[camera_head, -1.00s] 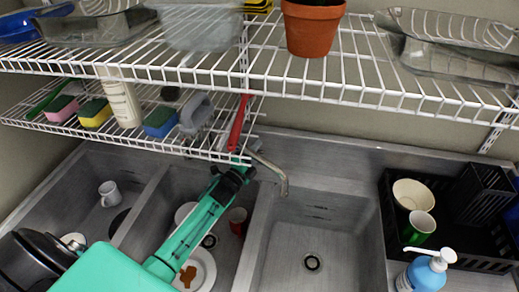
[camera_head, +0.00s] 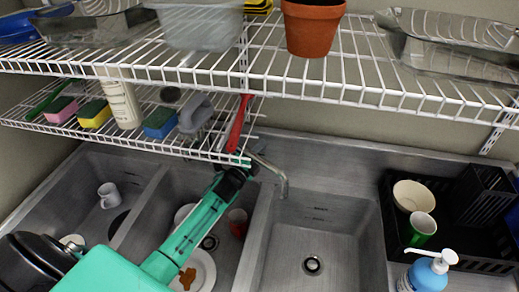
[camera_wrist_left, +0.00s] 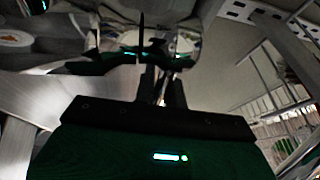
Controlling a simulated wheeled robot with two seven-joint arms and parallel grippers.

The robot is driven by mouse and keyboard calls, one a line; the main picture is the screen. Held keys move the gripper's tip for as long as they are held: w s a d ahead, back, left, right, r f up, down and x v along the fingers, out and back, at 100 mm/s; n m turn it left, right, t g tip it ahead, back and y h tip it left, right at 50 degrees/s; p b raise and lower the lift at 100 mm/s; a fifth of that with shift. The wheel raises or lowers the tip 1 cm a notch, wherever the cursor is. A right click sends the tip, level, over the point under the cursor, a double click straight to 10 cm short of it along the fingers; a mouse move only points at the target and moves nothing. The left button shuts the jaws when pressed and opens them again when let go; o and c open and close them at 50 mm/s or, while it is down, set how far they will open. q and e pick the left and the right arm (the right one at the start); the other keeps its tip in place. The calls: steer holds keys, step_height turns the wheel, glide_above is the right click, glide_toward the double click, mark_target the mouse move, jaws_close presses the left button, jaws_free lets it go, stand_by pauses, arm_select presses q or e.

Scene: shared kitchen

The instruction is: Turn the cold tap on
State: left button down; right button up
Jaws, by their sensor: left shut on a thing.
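The metal tap spout (camera_head: 279,181) comes out from behind the lower wire shelf and hangs over the sink basins. My left arm comes in from the lower left, over the middle basin. My left gripper (camera_head: 240,160) is beside the root of the spout, partly hidden by the shelf edge. In the left wrist view its narrow fingers (camera_wrist_left: 161,85) are together at shiny metal tap parts (camera_wrist_left: 168,38). It is shut on what looks like the tap's handle; the handle itself is mostly hidden, and I cannot tell how far it is turned. My right gripper is not in view.
The wire shelf (camera_head: 195,150) with sponges and a red-handled tool (camera_head: 238,122) hangs close above the gripper. The right basin (camera_head: 318,240) is empty. The middle one holds a plate (camera_head: 203,268) and a red cup (camera_head: 238,222). A soap bottle (camera_head: 428,272) and black rack (camera_head: 455,245) stand right.

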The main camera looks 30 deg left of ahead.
arm_select(q)
steer(key=shift+s, duration=0.1)
steer(key=m+h, duration=0.1)
steer(key=s+m+h+b, duration=0.1)
steer(key=h, duration=0.1)
steer(key=shift+d+f+g, duration=0.1)
steer(key=shift+d+g, duration=0.05)
steer(key=shift+g, duration=0.25)
steer(key=h, duration=0.1)
steer(key=s+m+g+h+b, duration=0.1)
steer(key=h, duration=0.1)
steer(key=shift+d+m, duration=0.15)
steer(key=shift+m, duration=0.15)
steer(key=shift+s+m+g+h+b, duration=0.3)
steer(key=shift+m+g+h, duration=0.15)
steer(key=shift+h, duration=0.25)
steer(key=c, duration=1.5)
jaws_free()
steer(key=shift+o, duration=0.2)
